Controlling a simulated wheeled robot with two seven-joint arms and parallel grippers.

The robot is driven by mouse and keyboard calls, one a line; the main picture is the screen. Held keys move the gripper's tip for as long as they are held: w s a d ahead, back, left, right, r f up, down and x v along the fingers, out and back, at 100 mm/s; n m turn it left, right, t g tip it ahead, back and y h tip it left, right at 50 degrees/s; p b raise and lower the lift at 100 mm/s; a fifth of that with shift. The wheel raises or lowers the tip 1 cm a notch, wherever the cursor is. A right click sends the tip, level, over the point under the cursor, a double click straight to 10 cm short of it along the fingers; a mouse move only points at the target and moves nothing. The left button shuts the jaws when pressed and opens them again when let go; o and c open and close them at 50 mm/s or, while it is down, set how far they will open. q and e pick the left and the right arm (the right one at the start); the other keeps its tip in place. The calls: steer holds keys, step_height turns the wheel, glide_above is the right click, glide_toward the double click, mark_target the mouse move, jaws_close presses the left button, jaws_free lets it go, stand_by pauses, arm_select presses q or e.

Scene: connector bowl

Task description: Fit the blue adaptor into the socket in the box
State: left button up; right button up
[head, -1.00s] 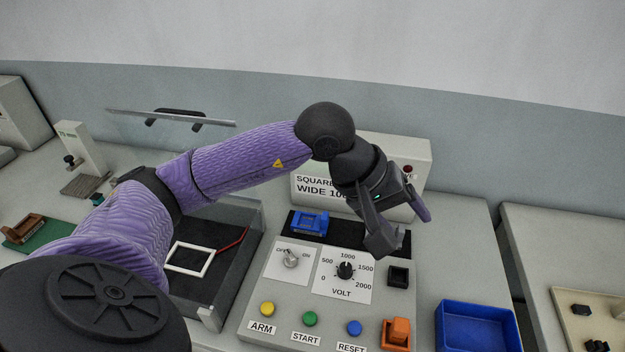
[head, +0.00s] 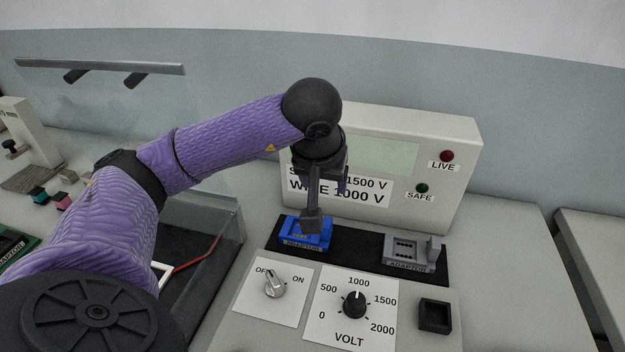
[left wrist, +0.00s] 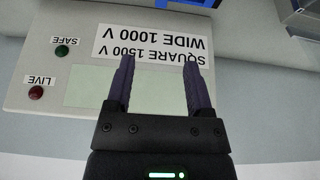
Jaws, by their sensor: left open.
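The blue adaptor (head: 303,233) sits on the left end of the black strip on the console. My left gripper (head: 313,222) points down at it and hides part of it; I cannot tell whether they touch. In the left wrist view, the open, empty fingers (left wrist: 159,62) stand apart before the meter housing, and a blue strip, seemingly the adaptor (left wrist: 203,2), is cut off at the top edge. The clear-walled box (head: 228,232) stands left of the console, with a white frame (head: 161,273) and red wire inside. My arm hides much of it; no socket is clearly visible.
A grey adaptor (head: 410,252) sits at the right end of the black strip. The meter housing (head: 455,140) rises close behind the gripper. A switch (head: 275,284) and a volt dial (head: 354,304) are in front. A glass panel (head: 110,110) stands at the left.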

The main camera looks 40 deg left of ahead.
arm_select(q)
steer(key=b, duration=0.3)
glide_toward(326, 222)
steer(key=b+x, duration=0.2)
steer(key=x, duration=0.7)
steer(key=shift+f+b, duration=0.35)
steer(key=shift+w+a+f, duration=0.1)
steer(key=shift+w+f, duration=0.15)
steer(key=shift+f, duration=0.1)
steer(key=shift+c, duration=0.5)
steer(key=c, duration=0.5)
jaws_close()
arm_select(e)
step_height(326, 222, down, 7)
steer(key=s+d, duration=0.1)
steer(key=s, duration=0.1)
steer(key=shift+f+g, duration=0.2)
steer(key=shift+g, duration=0.1)
